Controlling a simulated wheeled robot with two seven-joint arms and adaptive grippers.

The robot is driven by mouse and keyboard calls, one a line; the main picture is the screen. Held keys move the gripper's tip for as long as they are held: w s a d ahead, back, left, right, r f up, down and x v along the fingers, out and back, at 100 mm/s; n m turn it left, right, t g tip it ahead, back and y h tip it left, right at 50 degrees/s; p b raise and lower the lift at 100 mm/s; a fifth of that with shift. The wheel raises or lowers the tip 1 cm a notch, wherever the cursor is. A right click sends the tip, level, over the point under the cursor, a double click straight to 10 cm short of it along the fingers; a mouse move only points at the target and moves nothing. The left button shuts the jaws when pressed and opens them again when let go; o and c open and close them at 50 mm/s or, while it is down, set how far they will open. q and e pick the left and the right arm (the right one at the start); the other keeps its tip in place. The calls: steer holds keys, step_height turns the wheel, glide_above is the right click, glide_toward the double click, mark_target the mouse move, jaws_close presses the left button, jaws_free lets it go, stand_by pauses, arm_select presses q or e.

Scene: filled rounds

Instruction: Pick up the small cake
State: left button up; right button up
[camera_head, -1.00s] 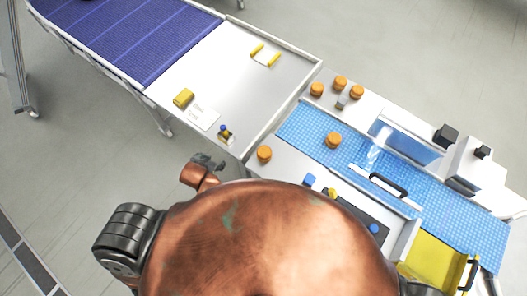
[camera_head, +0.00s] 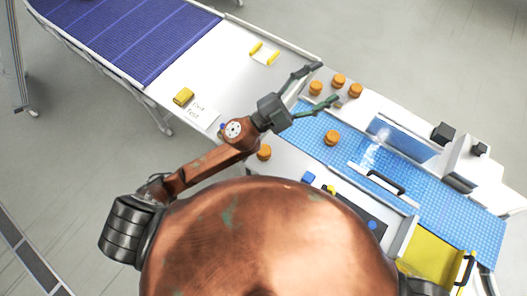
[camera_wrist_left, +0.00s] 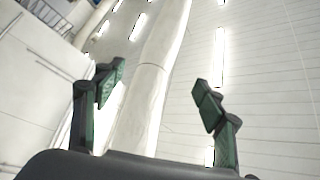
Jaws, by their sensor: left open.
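Several small round orange cakes are in the head view. A group of them stands on the white surface beyond the blue mat, with a left one (camera_head: 316,88), a back one (camera_head: 338,80) and a right one (camera_head: 355,90). Another cake (camera_head: 331,138) is on the blue conveyor mat, and one more (camera_head: 264,152) is on the white surface nearer me. My left gripper (camera_head: 327,83) is open and empty, its fingers spread on either side of the group in the picture; I cannot tell its height. The left wrist view shows its open fingers (camera_wrist_left: 160,98) and no cake. My right gripper is out of view.
The blue chequered mat (camera_head: 290,128) carries a clear blue panel (camera_head: 403,141) and a black handle (camera_head: 387,182). A yellow block (camera_head: 183,96) lies on the white table to the left. A yellow tray (camera_head: 432,255) is at the lower right.

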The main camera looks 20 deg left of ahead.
arm_select(q)
steer(key=s+d+f+m+g+h, duration=0.2)
steer(key=s+d+f+m+g, duration=0.4)
steer(key=s+d+m+g, duration=0.5)
steer(key=m+g+y, duration=0.3)
steer(key=m+y, duration=0.1)
steer(key=y, duration=1.5)
glide_above(264, 149)
step_height(264, 149, down, 27)
steer(key=shift+w+d+f, duration=0.1)
steer(key=shift+w, duration=0.05)
steer(key=shift+f, duration=0.3)
step_height(264, 149, down, 6)
steer(key=shift+f+p, duration=0.1)
steer(key=shift+p, duration=1.05)
steer(key=shift+f, duration=0.3)
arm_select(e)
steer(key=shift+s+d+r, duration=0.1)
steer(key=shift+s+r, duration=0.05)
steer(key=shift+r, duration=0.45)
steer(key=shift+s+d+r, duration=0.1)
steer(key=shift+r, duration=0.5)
arm_select(q)
steer(key=shift+c, duration=0.3)
